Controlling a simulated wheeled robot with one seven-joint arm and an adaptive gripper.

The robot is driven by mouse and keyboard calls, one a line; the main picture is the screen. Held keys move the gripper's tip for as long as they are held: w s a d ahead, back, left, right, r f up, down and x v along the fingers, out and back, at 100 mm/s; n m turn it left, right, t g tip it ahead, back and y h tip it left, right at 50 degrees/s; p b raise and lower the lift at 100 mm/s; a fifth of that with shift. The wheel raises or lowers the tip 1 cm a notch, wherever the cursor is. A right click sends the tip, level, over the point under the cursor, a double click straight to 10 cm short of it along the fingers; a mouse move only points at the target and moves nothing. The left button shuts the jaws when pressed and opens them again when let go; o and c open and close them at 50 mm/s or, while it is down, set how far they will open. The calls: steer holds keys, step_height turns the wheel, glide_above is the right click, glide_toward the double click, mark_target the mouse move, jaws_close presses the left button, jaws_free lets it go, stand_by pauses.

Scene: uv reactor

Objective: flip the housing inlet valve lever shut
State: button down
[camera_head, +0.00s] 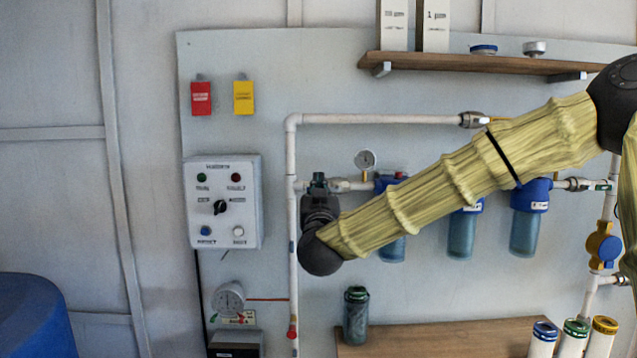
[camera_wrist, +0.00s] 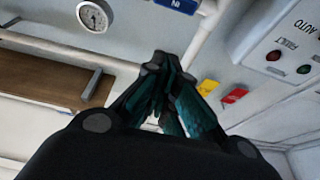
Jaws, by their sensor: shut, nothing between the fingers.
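My gripper (camera_head: 318,180) is shut and empty, with its dark fingers raised in front of the wall pipes. In the wrist view its fingers (camera_wrist: 166,75) meet, near the white pipe and the gauge. A metal inlet fitting (camera_head: 340,185) on the white pipe shows just right of my gripper, left of the first blue filter housing (camera_head: 392,248). The inlet valve lever cannot be made out; my gripper covers part of this pipe. I cannot tell whether the fingers touch anything. A blue "IN" label (camera_wrist: 178,4) shows at the wrist view's top edge.
A pressure gauge (camera_head: 366,160) stands above the inlet pipe. A control box (camera_head: 222,203) is left of the vertical pipe (camera_head: 293,150). My arm crosses the other housings. A shelf (camera_head: 470,64) is above.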

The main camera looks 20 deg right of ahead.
steer(key=shift+r, duration=0.15)
steer(key=w+d+p, duration=0.2)
steer(key=w+p, duration=0.3)
steer(key=w, duration=0.4)
steer(key=shift+d+f, duration=0.35)
steer(key=shift+f, duration=0.05)
stand_by(0.3)
steer(key=shift+w+f, duration=0.1)
stand_by(0.3)
